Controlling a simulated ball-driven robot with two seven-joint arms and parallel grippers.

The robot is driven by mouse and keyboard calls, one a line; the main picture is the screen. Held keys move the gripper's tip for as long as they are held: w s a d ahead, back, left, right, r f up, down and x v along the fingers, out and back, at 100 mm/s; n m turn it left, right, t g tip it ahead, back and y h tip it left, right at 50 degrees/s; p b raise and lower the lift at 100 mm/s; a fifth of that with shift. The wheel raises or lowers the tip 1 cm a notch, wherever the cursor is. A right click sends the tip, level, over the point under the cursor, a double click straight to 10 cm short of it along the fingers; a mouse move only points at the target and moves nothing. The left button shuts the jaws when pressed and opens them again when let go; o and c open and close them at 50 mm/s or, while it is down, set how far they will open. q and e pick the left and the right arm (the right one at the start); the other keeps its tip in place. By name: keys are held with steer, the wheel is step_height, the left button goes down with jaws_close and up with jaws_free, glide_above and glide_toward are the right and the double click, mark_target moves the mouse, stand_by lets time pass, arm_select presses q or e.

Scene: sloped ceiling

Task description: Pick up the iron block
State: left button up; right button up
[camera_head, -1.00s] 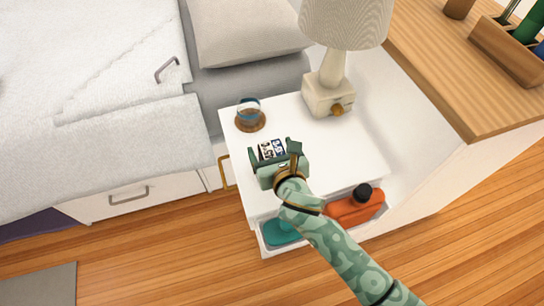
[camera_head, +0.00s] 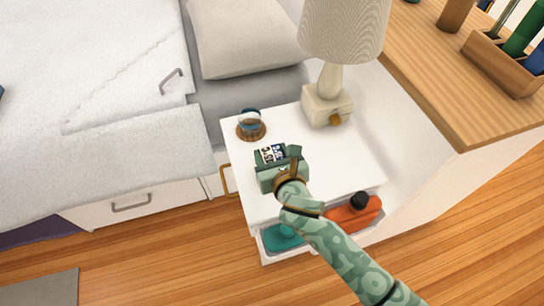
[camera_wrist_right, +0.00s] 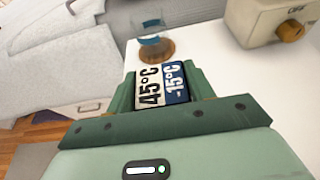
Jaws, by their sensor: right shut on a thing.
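A small block (camera_head: 271,153) on the white bedside table is the only block in view; I take it for the iron block. In the right wrist view the block (camera_wrist_right: 163,84) shows a white part printed 45°C and a blue part printed -15°C. My right gripper (camera_head: 276,157) is shut on it, one green finger at each side. The block's lower part is hidden by the gripper, so I cannot tell whether it touches the tabletop. My left gripper is not in view.
A blue-banded glass on a brown coaster (camera_head: 251,131) stands just beyond the block. A lamp (camera_head: 327,104) stands at the back of the white table (camera_head: 338,160). An open drawer below holds an orange bottle (camera_head: 352,214) and a teal item (camera_head: 283,238). A wooden desk (camera_head: 440,70) is at right.

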arm_select(q)
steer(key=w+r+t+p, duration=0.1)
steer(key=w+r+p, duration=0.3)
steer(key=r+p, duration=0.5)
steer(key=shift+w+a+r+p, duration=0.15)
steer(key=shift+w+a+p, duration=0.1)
steer(key=shift+p, duration=0.05)
arm_select(e)
steer(key=s+d+r, duration=0.4)
steer(key=s+r, duration=0.7)
steer(key=s, duration=0.2)
steer(key=shift+s+d+r, duration=0.15)
steer(key=shift+d, duration=0.1)
